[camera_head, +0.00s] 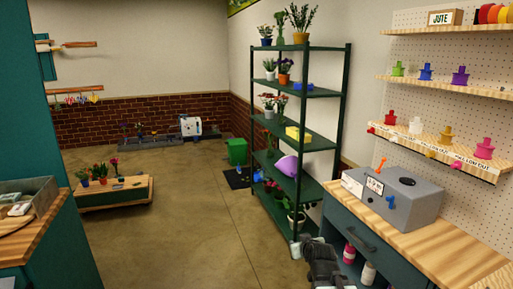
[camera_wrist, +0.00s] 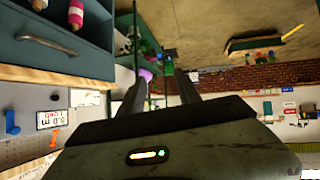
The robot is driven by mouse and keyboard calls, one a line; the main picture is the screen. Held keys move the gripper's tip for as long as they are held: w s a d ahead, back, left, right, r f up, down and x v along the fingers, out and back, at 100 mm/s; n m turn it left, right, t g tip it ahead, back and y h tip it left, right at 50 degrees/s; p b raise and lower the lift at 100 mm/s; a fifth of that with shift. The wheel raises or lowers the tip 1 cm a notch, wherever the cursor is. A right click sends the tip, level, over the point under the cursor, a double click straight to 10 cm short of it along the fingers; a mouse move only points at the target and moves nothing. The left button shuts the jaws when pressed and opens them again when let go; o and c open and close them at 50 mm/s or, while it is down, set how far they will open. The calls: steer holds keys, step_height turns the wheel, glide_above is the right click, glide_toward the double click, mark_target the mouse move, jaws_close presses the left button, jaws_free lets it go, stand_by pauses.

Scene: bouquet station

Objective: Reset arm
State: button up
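My gripper (camera_head: 304,243) is at the bottom centre of the head view, in front of the green shelf rack and left of the workbench. In the wrist view my gripper (camera_wrist: 164,76) shows two dark fingers with a clear gap between them. It is open, and nothing is seen between the fingers. The wrist picture looks upside down, with the bench cabinet at its upper left. Most of my arm is out of the head view.
The workbench (camera_head: 450,250) with a grey box (camera_head: 412,207) stands close on the right, above a cabinet with bottles (camera_head: 368,272). The green rack (camera_head: 346,80) holds potted flowers. A low planter table (camera_head: 120,195) is at left. The middle floor (camera_head: 190,210) is clear.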

steer(key=s+f+m+g, duration=0.1)
steer(key=s+f+g, duration=0.4)
steer(key=s, duration=0.5)
steer(key=s+f+m+g, duration=0.1)
steer(key=s+f+g, duration=0.4)
steer(key=s, duration=0.5)
steer(key=shift+f+m+g+h, duration=0.3)
steer(key=shift+g+h, duration=0.1)
steer(key=shift+g, duration=0.3)
steer(key=shift+c, duration=0.4)
